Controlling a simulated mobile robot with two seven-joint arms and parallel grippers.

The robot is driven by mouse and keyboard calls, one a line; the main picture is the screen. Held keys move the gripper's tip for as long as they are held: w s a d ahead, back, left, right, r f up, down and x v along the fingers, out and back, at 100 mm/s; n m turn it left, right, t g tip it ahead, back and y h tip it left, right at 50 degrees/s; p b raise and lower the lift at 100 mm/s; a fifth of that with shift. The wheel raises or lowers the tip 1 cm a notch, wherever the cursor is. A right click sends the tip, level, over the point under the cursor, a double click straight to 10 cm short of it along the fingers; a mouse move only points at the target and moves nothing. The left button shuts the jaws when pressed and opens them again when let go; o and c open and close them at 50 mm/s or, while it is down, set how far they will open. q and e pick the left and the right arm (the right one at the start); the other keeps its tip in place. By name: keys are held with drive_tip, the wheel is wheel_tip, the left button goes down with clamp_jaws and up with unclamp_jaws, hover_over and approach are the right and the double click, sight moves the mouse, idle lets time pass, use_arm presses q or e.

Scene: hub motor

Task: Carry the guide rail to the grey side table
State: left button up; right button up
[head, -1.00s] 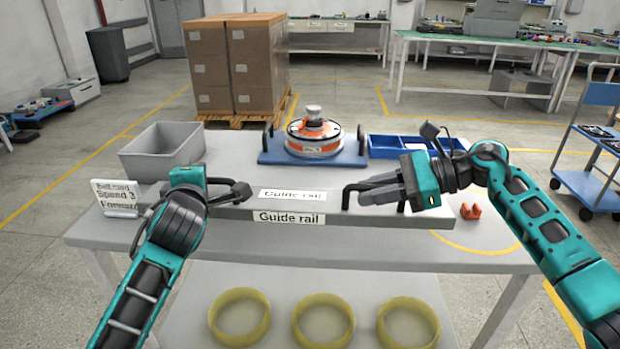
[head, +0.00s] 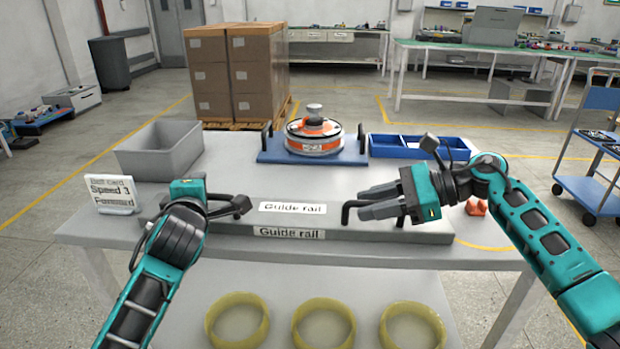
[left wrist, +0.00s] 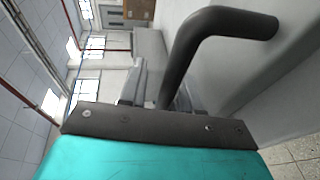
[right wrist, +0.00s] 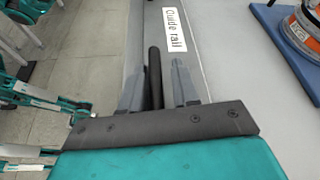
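The guide rail (head: 228,229) is a long grey bar with a label on its top and front and a black handle at each end. It lies level over the front part of the grey table (head: 420,257); I cannot tell if it touches the top. My right gripper (head: 368,202) is shut on the right handle (right wrist: 154,72), which runs between its fingers. My left gripper (head: 240,205) is shut on the left handle (left wrist: 185,60); its fingertips are partly hidden in the head view.
On the table stand a grey bin (head: 160,158), a card reading Speed 3 Forward (head: 111,195), a hub motor (head: 313,140) on a blue plate, a blue tray (head: 405,146) and an orange part (head: 477,207). Yellow rings (head: 323,324) lie below. A blue trolley (head: 592,185) stands right.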

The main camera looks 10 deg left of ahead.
use_arm(q)
drive_tip(key=shift+o, duration=1.1)
drive_tip(key=shift+r, duration=0.1)
use_arm(e)
drive_tip(key=shift+o, duration=1.2)
use_arm(q)
drive_tip(key=shift+s, duration=0.1)
use_arm(e)
drive_tip(key=shift+d+r, duration=0.1)
use_arm(q)
drive_tip(key=v, duration=1.2)
use_arm(e)
drive_tip(key=v, duration=1.2)
use_arm(q)
drive_tip(key=shift+d, duration=0.1)
